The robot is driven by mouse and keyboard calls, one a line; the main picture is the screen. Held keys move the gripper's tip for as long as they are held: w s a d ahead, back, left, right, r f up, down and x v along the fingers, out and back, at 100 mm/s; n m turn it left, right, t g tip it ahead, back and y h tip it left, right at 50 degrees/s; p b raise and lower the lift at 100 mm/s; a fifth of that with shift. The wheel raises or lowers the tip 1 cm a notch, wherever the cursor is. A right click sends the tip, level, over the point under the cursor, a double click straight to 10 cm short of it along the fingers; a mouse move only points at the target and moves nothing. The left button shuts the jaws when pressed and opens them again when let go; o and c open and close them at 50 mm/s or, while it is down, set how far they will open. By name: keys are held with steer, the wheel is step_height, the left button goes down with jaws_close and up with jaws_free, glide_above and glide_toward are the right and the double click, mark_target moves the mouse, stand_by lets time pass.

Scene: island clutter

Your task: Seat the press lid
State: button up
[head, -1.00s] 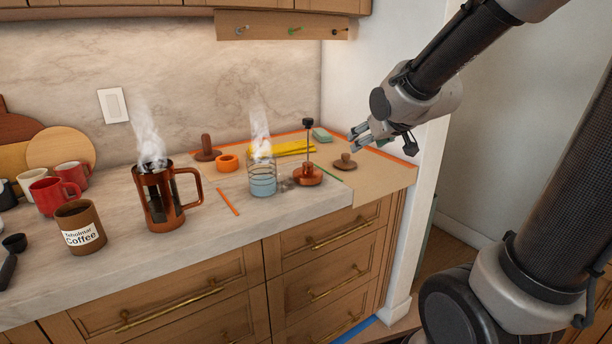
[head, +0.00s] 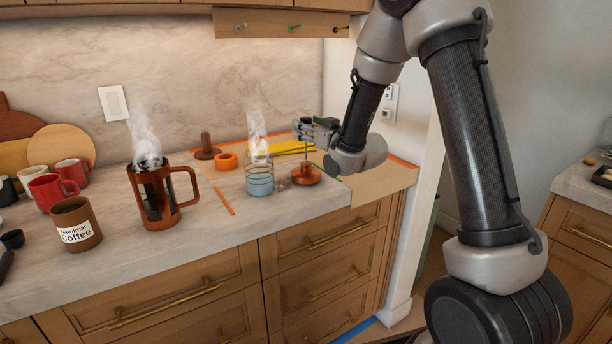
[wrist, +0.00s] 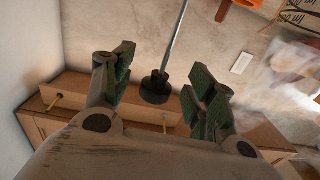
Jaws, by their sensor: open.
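The press lid (head: 306,177), a copper disc with an upright thin rod, stands on the counter right of a glass. Its black knob (wrist: 155,88) shows between my spread fingers in the wrist view, with the rod (wrist: 179,40) running upward in that picture. In the head view my gripper (head: 308,130) is at the rod's top and hides the knob. The gripper is open; I cannot tell whether a finger touches the knob. The copper press (head: 178,214), open-topped and steaming, stands farther left with its handle to the right.
A steaming glass (head: 260,181) with blue liquid stands close left of the lid. An orange ring (head: 226,162), a brown knobbed piece (head: 207,151) and a yellow item (head: 290,148) lie behind. Mugs, including a coffee mug (head: 77,225), stand at left. The front counter is mostly clear.

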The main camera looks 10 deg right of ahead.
steer(key=shift+w+a, duration=0.2)
steer(key=shift+w, duration=0.5)
jaws_close()
